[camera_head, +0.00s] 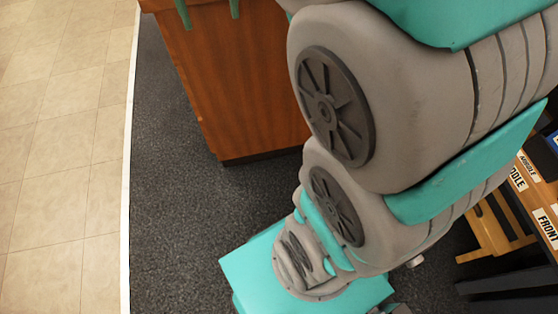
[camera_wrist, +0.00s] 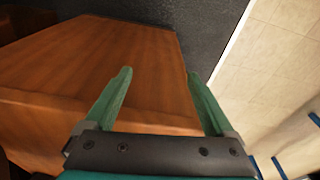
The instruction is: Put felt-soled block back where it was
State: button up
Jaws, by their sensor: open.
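I cannot make out the felt-soled block in either view. My gripper (camera_wrist: 158,76) is open and empty in the wrist view, its two green fingers apart with the brown wooden cabinet (camera_wrist: 95,55) behind them. In the head view two green fingers, which look like my gripper (camera_head: 210,18), reach in from the top edge in front of the same cabinet (camera_head: 245,95). The rest of my gripper is out of that view. My arm hides much of the right half of the head view.
At the right a wooden table (camera_head: 541,198) carries white labels, one reading FRONT (camera_head: 547,228). A dark blue thing shows at the right edge, partly cut off. A light wooden frame (camera_head: 490,235) stands under the table. Grey carpet (camera_head: 165,200) and pale tiles (camera_head: 65,150) are clear at left.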

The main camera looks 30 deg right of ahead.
jog(key=s+f+n+g, duration=0.1)
jog(key=s+f, duration=0.8)
jog(key=s, duration=0.3)
jog(key=s+f+n+g, duration=0.1)
jog(key=s+f+g, duration=0.1)
jog(key=s+f, duration=0.7)
jog(key=s+a, duration=0.1)
jog(key=s, duration=0.1)
jog(key=shift+s, duration=0.35)
jog(key=shift+c, duration=0.4)
